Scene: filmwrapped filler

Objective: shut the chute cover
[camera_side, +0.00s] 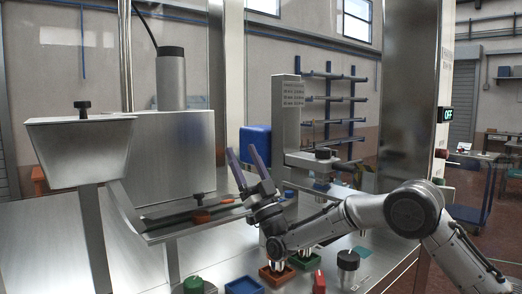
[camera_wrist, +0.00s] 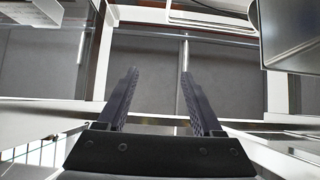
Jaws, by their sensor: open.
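A metal hopper (camera_side: 80,150) stands at the left in the side view, with a black knob (camera_side: 82,106) on its top. A metal chute (camera_side: 125,208) slopes down from it to a tray with a dark channel (camera_side: 172,221). A small black knob (camera_side: 198,197) stands over this channel beside an orange-brown piece (camera_side: 200,216). I cannot tell for certain which part is the chute cover. My gripper (camera_side: 241,150) is open and empty, right of the tray, its fingers pointing up and left. In the wrist view my gripper (camera_wrist: 160,73) shows nothing between its fingers.
A metal press-like column (camera_side: 292,115) stands behind my gripper. An orange-brown tray (camera_side: 276,276), a blue tray (camera_side: 243,286), a green piece (camera_side: 193,285) and a black-capped cylinder (camera_side: 347,262) are at the front. A steel post (camera_side: 408,90) rises at the right.

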